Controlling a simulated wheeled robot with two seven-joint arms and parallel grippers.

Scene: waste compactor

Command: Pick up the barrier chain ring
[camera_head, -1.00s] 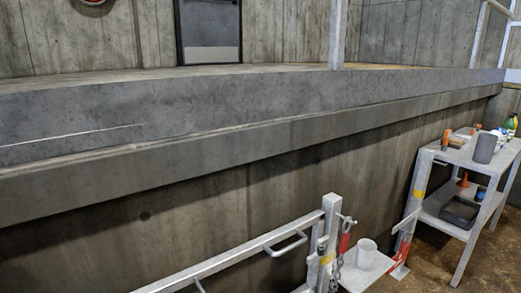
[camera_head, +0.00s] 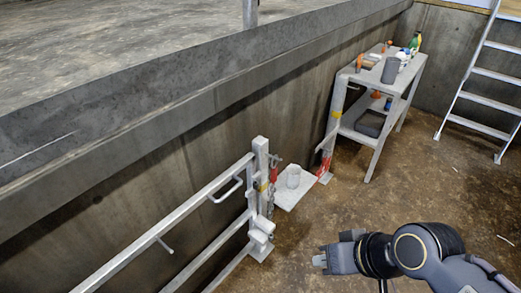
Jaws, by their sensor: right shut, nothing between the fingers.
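The barrier's upright post (camera_head: 262,180) stands at the end of a pale metal railing. A small red piece (camera_head: 274,174) with what looks like chain hangs at the post's right side; the ring itself is too small to make out. My right gripper (camera_head: 320,262) is shut and empty, to the right of and lower in the picture than the post, apart from it. My left gripper is not in view.
A ladder (camera_head: 470,95) is at the far right. The brown floor (camera_head: 400,190) between is mostly clear.

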